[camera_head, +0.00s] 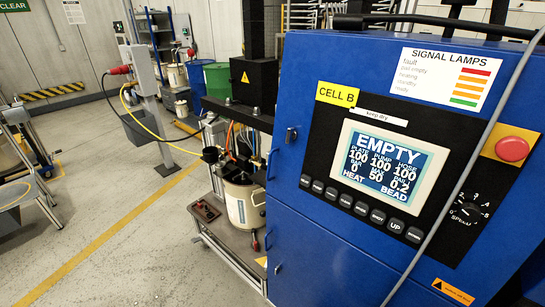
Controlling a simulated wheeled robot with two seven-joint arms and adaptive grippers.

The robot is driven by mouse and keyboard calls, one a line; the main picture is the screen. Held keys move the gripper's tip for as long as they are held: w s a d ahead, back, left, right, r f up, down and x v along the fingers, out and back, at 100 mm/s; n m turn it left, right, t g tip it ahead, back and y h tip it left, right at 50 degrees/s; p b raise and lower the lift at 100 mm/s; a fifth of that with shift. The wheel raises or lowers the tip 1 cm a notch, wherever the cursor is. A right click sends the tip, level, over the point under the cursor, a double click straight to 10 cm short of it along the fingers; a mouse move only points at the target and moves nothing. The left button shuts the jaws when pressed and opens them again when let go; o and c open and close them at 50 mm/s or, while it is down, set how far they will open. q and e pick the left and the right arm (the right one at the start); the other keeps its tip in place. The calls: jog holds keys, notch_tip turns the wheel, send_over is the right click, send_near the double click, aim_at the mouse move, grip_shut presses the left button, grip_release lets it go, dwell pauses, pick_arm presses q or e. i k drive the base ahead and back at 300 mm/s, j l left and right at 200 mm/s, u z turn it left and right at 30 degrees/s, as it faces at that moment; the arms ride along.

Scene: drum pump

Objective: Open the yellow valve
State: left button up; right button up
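I cannot make out a yellow valve for certain. The drum pump unit stands left of the blue cabinet, with a pale drum (244,202) on a low cart (215,225). Dark fittings and hoses (250,140) crowd above the drum, with small brassy parts among them too small to tell apart. The cabinet's edge may hide part of the pump. Neither of my grippers is in view.
The blue cabinet (310,240) fills the right side; its screen (386,167) reads EMPTY. It carries a red stop button (512,149) and a speed dial (467,209). A yellow hose (150,130) hangs from a grey post (150,95). Floor (110,230) at left is open.

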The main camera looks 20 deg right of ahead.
aim_at(256, 163)
jog(key=i+z, duration=0.4)
jog(key=i, duration=0.15)
jog(key=i+j, duration=0.1)
jog(key=j, duration=0.35)
jog(key=i+j+z, duration=0.15)
jog(key=j, duration=0.25)
jog(key=i+j, duration=0.1)
jog(key=j, duration=0.35)
jog(key=j+z, duration=0.1)
jog(key=j, duration=0.35)
jog(key=i, duration=0.05)
